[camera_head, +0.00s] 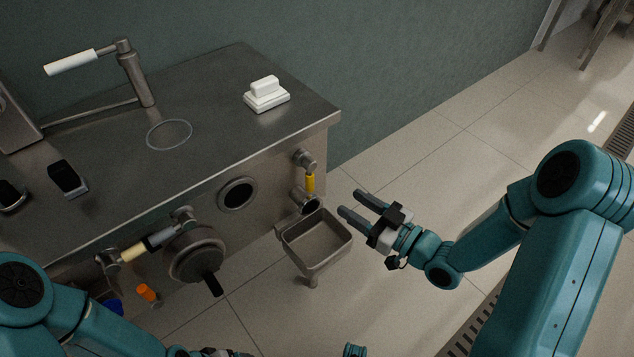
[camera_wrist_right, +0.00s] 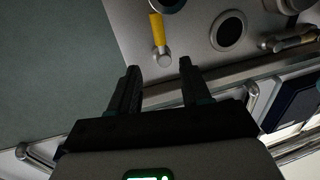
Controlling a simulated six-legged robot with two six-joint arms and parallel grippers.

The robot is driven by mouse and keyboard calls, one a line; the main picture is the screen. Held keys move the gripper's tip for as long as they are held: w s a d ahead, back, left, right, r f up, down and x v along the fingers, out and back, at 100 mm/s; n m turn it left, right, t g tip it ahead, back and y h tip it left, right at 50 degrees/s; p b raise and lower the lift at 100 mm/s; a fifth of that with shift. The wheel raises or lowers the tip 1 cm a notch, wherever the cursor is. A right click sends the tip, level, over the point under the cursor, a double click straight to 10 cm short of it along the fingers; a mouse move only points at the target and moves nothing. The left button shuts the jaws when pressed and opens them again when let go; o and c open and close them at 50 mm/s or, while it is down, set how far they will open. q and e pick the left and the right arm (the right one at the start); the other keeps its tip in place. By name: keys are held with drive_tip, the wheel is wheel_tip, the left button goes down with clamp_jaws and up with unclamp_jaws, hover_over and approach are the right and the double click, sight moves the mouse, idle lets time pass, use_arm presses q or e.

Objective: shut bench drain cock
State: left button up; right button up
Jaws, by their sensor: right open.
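The drain cock is on the front face of the metal bench (camera_head: 215,110), near its right end. Its yellow handle (camera_head: 310,183) hangs straight down from a round metal pivot (camera_head: 305,160), in front of a short outlet. My right gripper (camera_head: 350,202) is open and empty, to the right of the handle and apart from it. In the right wrist view the yellow handle (camera_wrist_right: 157,30) shows beyond my open fingertips (camera_wrist_right: 160,67), with its metal knob end nearest them. My left arm enters at lower left; its gripper fingers are outside the picture.
A metal basin (camera_head: 318,262) stands below the outlet, close to my right gripper. A second lever with a pale yellow section (camera_head: 134,251) and a round dark pot-like part (camera_head: 197,258) jut from the bench front. A white block (camera_head: 266,100) lies on top. Floor at right is clear.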

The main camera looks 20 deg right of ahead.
sight(313, 179)
drive_tip(key=x, duration=1.1)
drive_tip(key=shift+b, duration=0.35)
clamp_jaws()
